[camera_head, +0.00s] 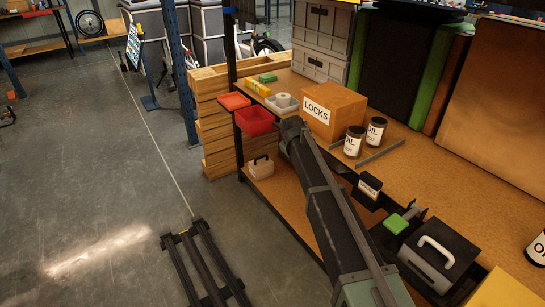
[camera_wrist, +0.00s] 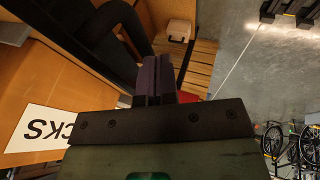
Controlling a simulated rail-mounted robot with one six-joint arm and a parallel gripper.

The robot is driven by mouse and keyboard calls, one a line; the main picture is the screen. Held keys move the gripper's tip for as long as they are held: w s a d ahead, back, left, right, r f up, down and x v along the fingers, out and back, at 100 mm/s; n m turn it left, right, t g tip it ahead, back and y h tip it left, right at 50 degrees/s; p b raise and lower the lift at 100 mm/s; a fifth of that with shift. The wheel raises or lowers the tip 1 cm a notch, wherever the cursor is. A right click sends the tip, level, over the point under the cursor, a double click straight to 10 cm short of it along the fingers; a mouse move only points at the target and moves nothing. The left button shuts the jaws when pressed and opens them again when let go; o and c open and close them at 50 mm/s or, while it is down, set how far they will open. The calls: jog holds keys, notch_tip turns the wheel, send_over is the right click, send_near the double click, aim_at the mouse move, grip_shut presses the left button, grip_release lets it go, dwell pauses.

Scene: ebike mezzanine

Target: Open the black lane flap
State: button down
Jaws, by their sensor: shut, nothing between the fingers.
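My gripper (camera_wrist: 156,60) shows in the wrist view with its two dark fingers together and nothing between them. Beyond the fingertips are the slatted wood and a white case. In the head view my dark arm crosses in front of the bench, and I cannot make out the fingers. A small black panel with a pale label (camera_head: 369,186) sits at the bench's front edge, right of my arm. It may be the black lane flap, but I cannot tell for sure, nor whether it is open. My arm hides part of the bench front beside it.
The LOCKS box (camera_head: 335,108) and two oil cans (camera_head: 355,141) stand on the bench. Red bins (camera_head: 255,121) hang at its left end, above the white case (camera_head: 261,167). A black case with a pale handle (camera_head: 440,258) is at lower right. Floor at left is mostly clear.

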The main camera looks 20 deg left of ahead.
jog(key=s+a+p+v, duration=0.1)
jog(key=p+v, duration=1)
jog(key=v, duration=0.2)
jog(key=shift+a+f, duration=0.3)
jog(key=shift+a, duration=0.1)
jog(key=s+d+r+m+g+p, duration=0.2)
jog(key=s+d+m, duration=0.1)
jog(key=s+d, duration=0.6)
jog(key=s+d+r+m+g+p, duration=0.1)
jog(key=s+d+m+g+p, duration=0.1)
jog(key=s+d, duration=0.7)
jog(key=s+d+r+m+g+p, duration=0.1)
jog(key=s+d+m+p, duration=0.3)
jog(key=s+d, duration=0.5)
jog(key=d+r+m, duration=0.1)
jog(key=d, duration=0.8)
jog(key=shift+r+g, duration=0.3)
jog(key=shift+g, duration=0.1)
jog(key=shift+d, duration=0.1)
